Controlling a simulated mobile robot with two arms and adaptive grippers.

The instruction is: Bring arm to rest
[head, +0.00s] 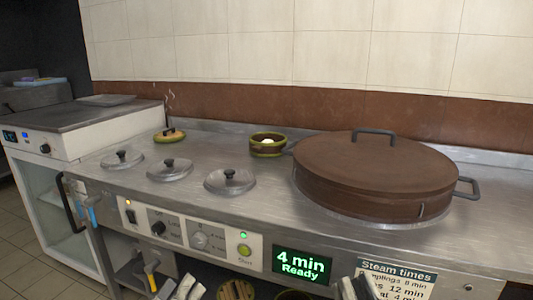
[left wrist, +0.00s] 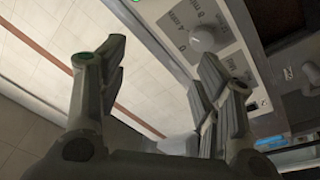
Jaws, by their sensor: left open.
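My left gripper (head: 181,287) shows only its fingertips at the bottom edge of the head view, in front of the counter's lower panel. In the left wrist view its two fingers (left wrist: 160,62) are spread apart with nothing between them. My right gripper (head: 358,288) also shows only at the bottom edge, in front of the steam times sign (head: 398,279). Too little of it shows to tell whether it is open or shut. The arms behind both grippers are out of the head view.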

